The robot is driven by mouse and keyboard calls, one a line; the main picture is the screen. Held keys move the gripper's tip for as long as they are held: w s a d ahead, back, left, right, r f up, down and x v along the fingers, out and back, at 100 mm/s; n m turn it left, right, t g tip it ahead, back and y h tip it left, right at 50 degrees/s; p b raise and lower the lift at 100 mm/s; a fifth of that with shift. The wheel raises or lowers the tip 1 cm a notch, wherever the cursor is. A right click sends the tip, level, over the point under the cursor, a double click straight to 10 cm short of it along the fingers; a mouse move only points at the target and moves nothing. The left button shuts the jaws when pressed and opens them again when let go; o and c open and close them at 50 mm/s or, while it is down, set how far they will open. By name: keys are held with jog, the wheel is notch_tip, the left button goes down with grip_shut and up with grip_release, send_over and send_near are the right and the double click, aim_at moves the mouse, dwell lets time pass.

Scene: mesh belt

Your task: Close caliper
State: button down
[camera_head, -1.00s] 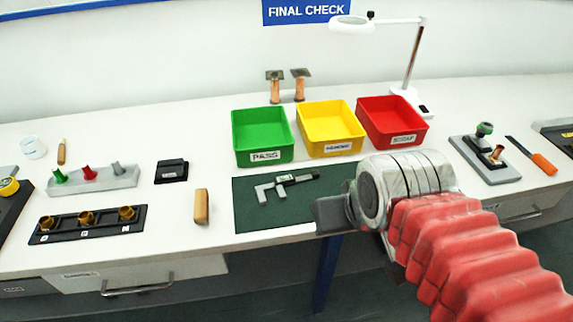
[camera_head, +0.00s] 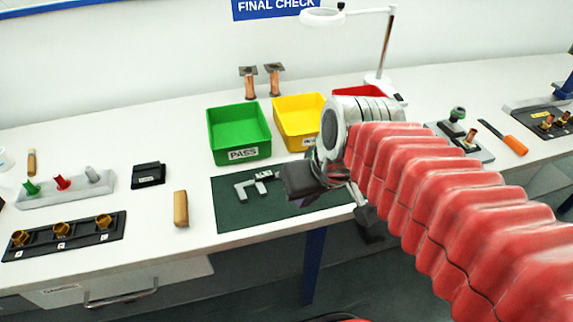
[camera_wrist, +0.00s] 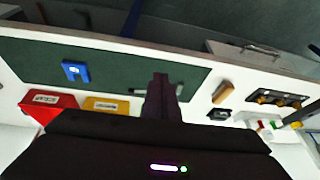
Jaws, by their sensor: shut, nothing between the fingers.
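The grey caliper (camera_head: 245,189) lies flat on the dark green mat (camera_head: 235,214). Its two jaws point toward the front edge with a gap between them. My arm hides the right end of its beam in the head view. In the wrist view part of the caliper (camera_wrist: 139,91) shows beside my fingers, which cover its middle. My gripper (camera_wrist: 161,82) is shut and empty, above the mat and apart from the caliper as far as I can tell. In the head view its dark end is just right of the caliper.
A blue block (camera_wrist: 75,71) sits on the mat. Behind stand the green PASS bin (camera_head: 238,140), the yellow bin (camera_head: 297,118) and the mostly hidden red bin (camera_head: 355,91). A tan wooden block (camera_head: 181,208) and a black box (camera_head: 148,174) are left of the mat.

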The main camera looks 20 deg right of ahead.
jog(key=w+d+f+n+y, duration=0.1)
jog(key=w+d+f+y, duration=0.1)
jog(key=w, duration=0.7)
jog(key=w+d+f+n+y, duration=0.1)
jog(key=w+d+f+y, duration=0.2)
jog(key=w, duration=0.7)
jog(key=shift+w+d+f+g, duration=0.2)
jog(key=shift+w+d+g, duration=0.1)
jog(key=shift+d, duration=0.75)
jog(key=shift+f, duration=0.1)
jog(key=x, duration=0.9)
jog(key=shift+w+a+f, duration=0.15)
jog(key=shift+a+f, duration=0.1)
jog(key=shift+a, duration=0.1)
